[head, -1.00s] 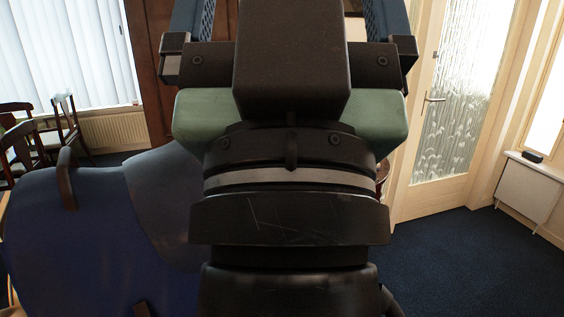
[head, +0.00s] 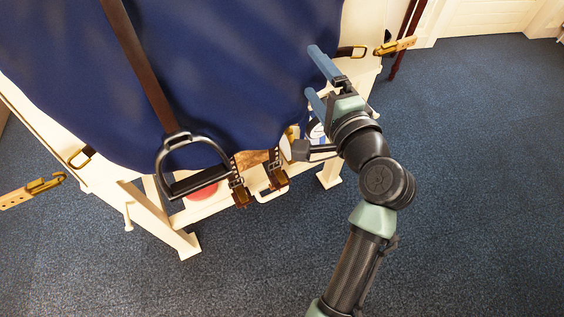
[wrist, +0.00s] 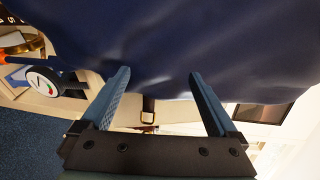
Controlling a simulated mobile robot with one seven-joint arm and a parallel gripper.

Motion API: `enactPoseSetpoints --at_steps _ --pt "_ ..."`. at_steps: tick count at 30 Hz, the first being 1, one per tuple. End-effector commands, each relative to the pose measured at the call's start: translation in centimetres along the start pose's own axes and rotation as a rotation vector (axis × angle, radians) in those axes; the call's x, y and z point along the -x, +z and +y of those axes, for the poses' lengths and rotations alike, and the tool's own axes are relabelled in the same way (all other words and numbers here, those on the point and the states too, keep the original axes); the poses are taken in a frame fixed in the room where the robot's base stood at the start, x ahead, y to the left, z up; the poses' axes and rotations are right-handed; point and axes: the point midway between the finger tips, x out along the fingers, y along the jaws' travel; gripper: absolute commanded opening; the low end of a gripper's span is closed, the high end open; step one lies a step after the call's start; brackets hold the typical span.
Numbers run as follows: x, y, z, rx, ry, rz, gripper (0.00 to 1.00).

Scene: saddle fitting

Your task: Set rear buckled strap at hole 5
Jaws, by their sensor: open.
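A numbered strap end (wrist: 10,22) shows at upper left.
A round white-faced dial (wrist: 41,82) sits at the left in the wrist view. The stirrup (head: 190,165) hangs left of the straps. A cream stand (head: 175,235) supports the saddle.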

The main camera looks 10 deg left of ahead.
Motion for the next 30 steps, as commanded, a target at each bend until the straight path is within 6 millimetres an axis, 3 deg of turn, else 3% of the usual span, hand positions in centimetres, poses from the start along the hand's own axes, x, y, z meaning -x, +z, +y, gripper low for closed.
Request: enactPoseSetpoints --at_steps 1,3,9,15,18,21,26,30 --pt "-0.1 -0.2 5.8 -0.115 0.024 -0.023 0.95" --pt "0.1 0.0 10.8 -0.279 0.045 -0.057 0.95" --pt "1.7 0.9 24.3 -0.756 0.079 -0.132 0.95" --pt "4.2 1.8 35.0 -1.201 0.064 -0.181 0.95" --pt "5.2 2.0 38.3 -1.361 0.045 -0.199 0.95" --pt "5.9 2.2 40.1 -1.464 0.028 -0.209 0.95" --pt "6.1 2.3 40.8 -1.523 0.018 -0.218 0.95" --pt "4.5 2.6 40.6 -1.519 0.019 -0.22 0.95"
